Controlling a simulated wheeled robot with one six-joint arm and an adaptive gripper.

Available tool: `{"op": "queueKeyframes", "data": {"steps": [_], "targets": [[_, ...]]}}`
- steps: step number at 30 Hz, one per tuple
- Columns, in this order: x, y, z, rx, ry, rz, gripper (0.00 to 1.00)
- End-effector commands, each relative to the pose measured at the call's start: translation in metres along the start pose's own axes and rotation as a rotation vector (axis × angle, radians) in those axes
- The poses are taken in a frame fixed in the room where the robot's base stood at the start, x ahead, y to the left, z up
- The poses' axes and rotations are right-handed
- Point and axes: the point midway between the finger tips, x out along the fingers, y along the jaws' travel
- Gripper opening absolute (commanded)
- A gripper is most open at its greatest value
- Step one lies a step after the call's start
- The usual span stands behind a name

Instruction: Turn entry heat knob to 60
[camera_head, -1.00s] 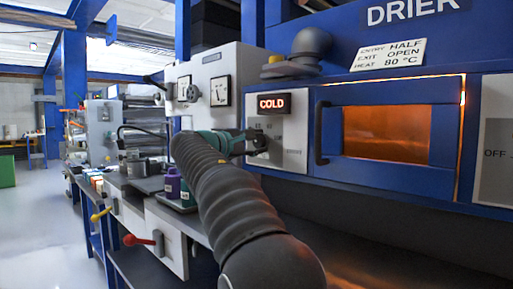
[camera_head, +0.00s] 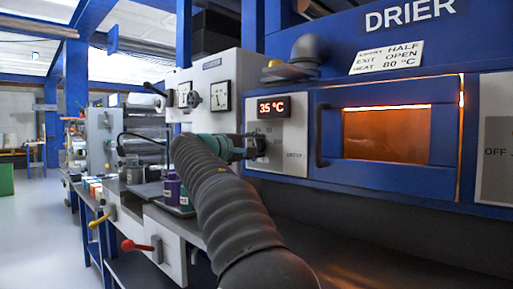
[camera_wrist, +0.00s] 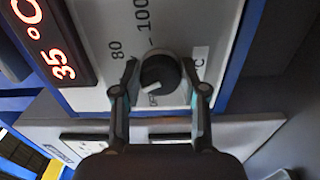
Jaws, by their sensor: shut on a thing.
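The entry heat knob (camera_wrist: 163,68) is a round black knob with a pale pointer mark, on a light grey panel. In the wrist view it sits between the two fingers of my gripper (camera_wrist: 160,78), which is shut on its sides. Scale marks 80 and 100 are printed beside it; other marks are partly covered. In the head view my gripper (camera_head: 256,146) is at the panel and hides most of the knob. The red display (camera_head: 273,107) above it reads 35 °C, also in the wrist view (camera_wrist: 52,48).
The blue drier with a glowing orange window (camera_head: 386,135) and a dark door handle (camera_head: 320,135) is right of the panel. A sign (camera_head: 387,58) reads entry half, exit open, heat 80 °C. Purple bottles (camera_head: 172,190) stand on the bench at left.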

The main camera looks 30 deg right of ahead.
Motion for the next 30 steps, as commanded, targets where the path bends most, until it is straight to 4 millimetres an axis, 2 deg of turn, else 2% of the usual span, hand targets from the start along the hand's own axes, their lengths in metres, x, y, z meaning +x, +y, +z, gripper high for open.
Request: {"op": "queueKeyframes", "data": {"steps": [4, 5, 7, 8, 16, 20, 23, 30], "targets": [[0.000, -0.001, 0.000, -0.001, -0.001, -0.002, 0.08], [0.000, -0.001, 0.000, -0.001, -0.001, -0.002, 0.47], [0.000, -0.001, 0.000, -0.001, -0.001, -0.002, 0.65], [0.000, -0.001, 0.000, -0.001, -0.001, -0.001, 0.68], [0.000, 0.000, 0.000, -0.001, 0.000, 0.000, 0.68], [-0.007, 0.000, -0.001, -0.001, 0.002, 0.000, 0.68], [-0.019, 0.000, -0.001, -0.001, 0.003, 0.000, 0.68], [-0.067, 0.000, -0.001, -0.002, 0.004, -0.001, 0.68]]}}
